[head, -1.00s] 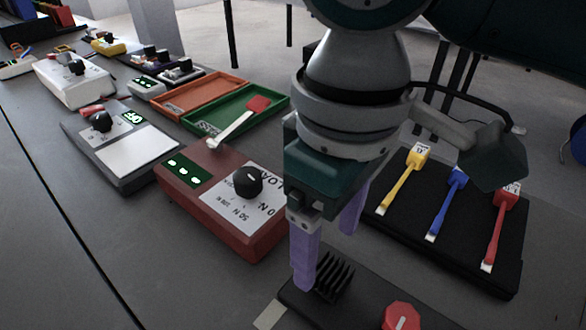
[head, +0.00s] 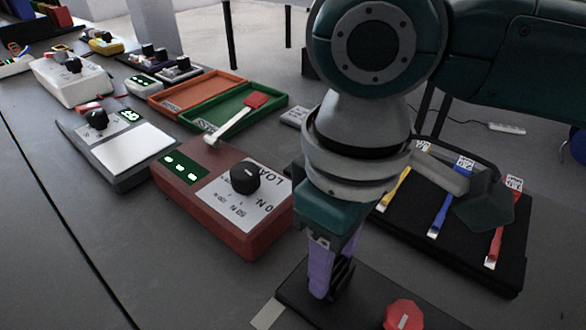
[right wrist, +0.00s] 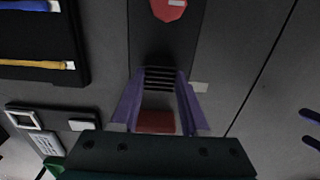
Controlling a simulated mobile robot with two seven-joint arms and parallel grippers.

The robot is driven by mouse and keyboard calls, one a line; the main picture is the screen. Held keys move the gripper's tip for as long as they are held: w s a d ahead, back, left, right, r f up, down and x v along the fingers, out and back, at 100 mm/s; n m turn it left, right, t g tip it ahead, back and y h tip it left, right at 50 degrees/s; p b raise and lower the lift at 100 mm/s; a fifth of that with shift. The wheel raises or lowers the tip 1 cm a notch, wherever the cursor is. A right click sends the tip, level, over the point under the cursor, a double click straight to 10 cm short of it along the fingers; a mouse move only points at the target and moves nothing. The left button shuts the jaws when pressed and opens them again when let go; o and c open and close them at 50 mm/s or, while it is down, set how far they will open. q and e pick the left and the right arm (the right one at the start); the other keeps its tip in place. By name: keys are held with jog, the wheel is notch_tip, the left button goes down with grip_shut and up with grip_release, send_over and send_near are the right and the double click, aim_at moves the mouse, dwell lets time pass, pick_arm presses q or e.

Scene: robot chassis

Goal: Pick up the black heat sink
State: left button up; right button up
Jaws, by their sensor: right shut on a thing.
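The black heat sink (head: 343,277) has thin upright fins and is at the far end of a dark plate (head: 300,305) at the front of the table. My right gripper (head: 325,284) points down and is shut on it, with a purple finger on each side. The fingers and arm hide part of it in the head view. In the right wrist view the fins of the heat sink (right wrist: 160,78) show between the fingertips. I cannot tell whether it touches the plate. Two purple fingers of my left gripper (right wrist: 311,131) show apart at the right edge of the right wrist view.
A red knob (head: 403,316) sits on the dark plate. A red load box (head: 240,232) with a black dial stands to the left. A black tray (head: 510,268) with yellow, blue and red tools lies to the right. Green (head: 275,104) and orange trays lie behind.

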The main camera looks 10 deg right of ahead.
grip_shut()
jog(key=shift+r, duration=0.1)
